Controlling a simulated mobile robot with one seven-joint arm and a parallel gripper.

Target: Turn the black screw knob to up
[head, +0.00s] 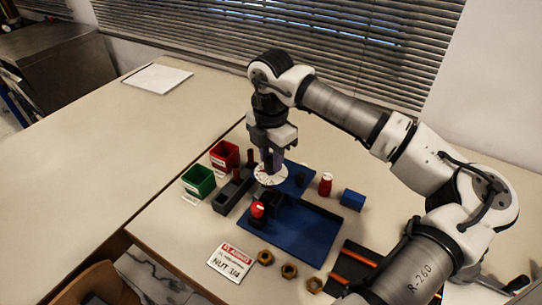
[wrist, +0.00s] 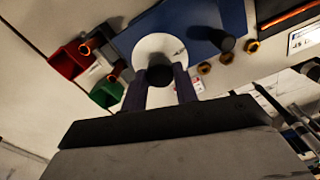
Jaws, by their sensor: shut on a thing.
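The black screw knob (wrist: 160,75) sits at the centre of a round white dial (wrist: 163,45) in the wrist view. My gripper (wrist: 160,84) has one finger on each side of it and is shut on it. In the head view my gripper (head: 272,162) points straight down over the white dial (head: 268,178), and its fingers hide the knob. The dial has small dark and red marks, too small to read. Which way the knob points cannot be told.
A blue board (head: 310,234) lies around the dial. A red-topped knob (head: 257,210) stands just in front, and a red bottle-like piece (head: 325,184) to the right. Red (head: 225,155) and green (head: 199,180) bins stand left. Brass nuts (head: 289,271) lie in front. The left table is mostly clear.

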